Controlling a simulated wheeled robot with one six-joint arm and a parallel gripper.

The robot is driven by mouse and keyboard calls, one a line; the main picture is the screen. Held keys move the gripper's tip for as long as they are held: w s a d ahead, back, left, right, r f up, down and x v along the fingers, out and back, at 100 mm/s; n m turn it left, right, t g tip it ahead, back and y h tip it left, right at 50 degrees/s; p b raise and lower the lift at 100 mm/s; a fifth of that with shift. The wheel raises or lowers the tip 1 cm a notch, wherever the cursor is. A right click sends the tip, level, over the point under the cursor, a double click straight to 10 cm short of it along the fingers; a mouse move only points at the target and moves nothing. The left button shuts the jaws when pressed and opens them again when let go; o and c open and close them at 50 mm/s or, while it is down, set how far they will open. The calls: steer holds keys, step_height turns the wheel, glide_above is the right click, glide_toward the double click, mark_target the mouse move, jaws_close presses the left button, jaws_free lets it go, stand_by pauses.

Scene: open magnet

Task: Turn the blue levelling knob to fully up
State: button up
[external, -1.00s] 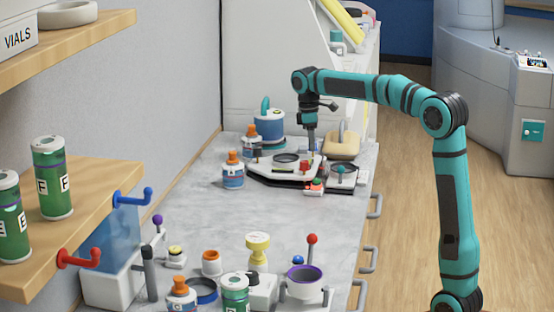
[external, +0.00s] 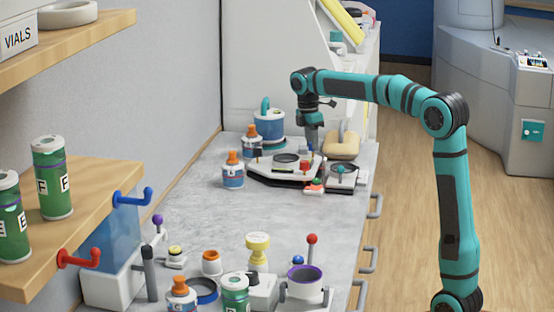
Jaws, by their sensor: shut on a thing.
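The levelling platform (external: 262,172), a white plate on a dark base with a round ring (external: 286,160) on top, stands at the far end of the bench. My gripper (external: 312,152) points down at its back right corner. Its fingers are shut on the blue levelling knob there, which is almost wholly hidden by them. A red knob (external: 305,166) stands on the platform's front right, just in front of my gripper. How far the blue knob is turned cannot be read.
Orange-capped bottles (external: 233,172) stand left of the platform, with a blue canister (external: 269,126) behind. A tan weight-like block (external: 342,146) and a small dark-topped device (external: 342,177) are close on the right. The mid-bench is clear.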

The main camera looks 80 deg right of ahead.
steer(key=shift+a, duration=0.1)
steer(key=o, duration=1)
steer(key=shift+a, duration=0.1)
steer(key=shift+r, duration=0.1)
steer(key=r, duration=0.5)
steer(key=w+r, duration=0.1)
steer(key=r, duration=0.5)
steer(key=w+r, duration=0.1)
steer(key=r, duration=0.5)
